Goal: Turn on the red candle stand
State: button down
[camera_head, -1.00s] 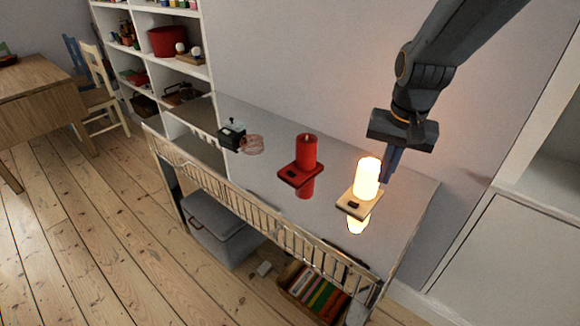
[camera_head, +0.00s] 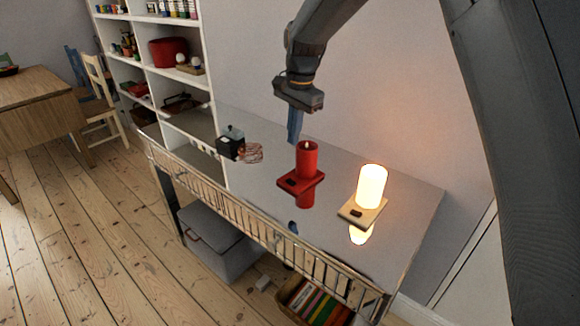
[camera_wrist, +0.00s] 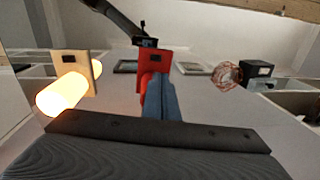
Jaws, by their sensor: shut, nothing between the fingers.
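The red candle stand (camera_head: 307,164) is a red candle on a flat red base with a small dark switch. It stands upright on the shiny shelf top, and its candle shows no glow. In the wrist view, the red stand (camera_wrist: 154,58) is partly hidden behind my fingers. My gripper (camera_head: 294,138) is shut and empty, pointing down just behind and left of the red candle's top; I cannot tell whether it touches. The closed blue fingers show in the wrist view (camera_wrist: 160,97).
A glowing cream candle stand (camera_head: 370,187) stands to the right. A black box-shaped item (camera_head: 231,142) and a copper wire piece (camera_head: 252,153) are to the left. A railing (camera_head: 262,222) runs along the front edge. The wall is close behind.

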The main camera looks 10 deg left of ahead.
jog(key=p, duration=0.3)
send_over(289, 180)
jog(key=f, duration=1.2)
jog(key=shift+s+d, duration=0.15)
jog(key=shift+d, duration=0.05)
jog(key=shift+a+f+p, duration=0.1)
jog(key=shift+f+p, duration=0.3)
jog(key=shift+f, duration=0.55)
jog(key=shift+a+f+b, duration=0.1)
jog(key=shift+f+b, duration=0.15)
jog(key=shift+b, duration=0.05)
jog(key=shift+f, duration=0.1)
jog(key=shift+s+d+p, duration=0.45)
jog(key=shift+d+p, duration=0.1)
jog(key=shift+d, duration=0.25)
